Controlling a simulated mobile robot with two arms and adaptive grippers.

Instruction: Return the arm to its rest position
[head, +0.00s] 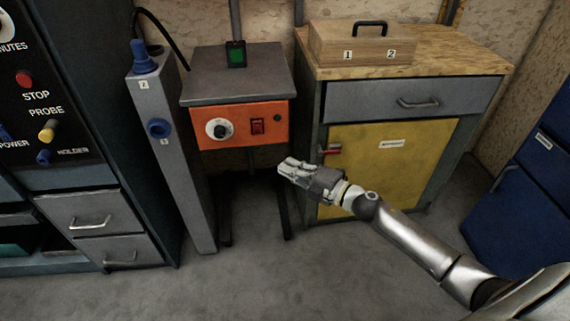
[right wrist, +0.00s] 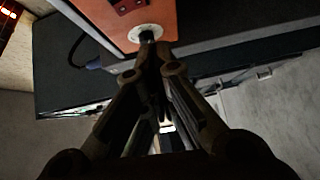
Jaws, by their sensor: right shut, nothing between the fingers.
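My right gripper (head: 290,168) reaches in from the lower right in the head view, its arm stretched out. It is shut and empty, in front of and below the orange control panel (head: 240,125), left of the yellow cabinet door (head: 385,165). In the right wrist view the closed fingers (right wrist: 162,62) point toward the same orange panel (right wrist: 165,14), and the fingertips overlap its white dial (right wrist: 145,32) in the picture. I cannot tell whether they touch it. My left gripper does not show.
A grey post (head: 178,190) with blue holders stands left of the panel's bench. A dark console with drawers (head: 95,212) is at the left. A wooden box (head: 360,45) sits on the workbench (head: 450,60). Blue drawers (head: 525,205) stand at the right. The front floor is clear.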

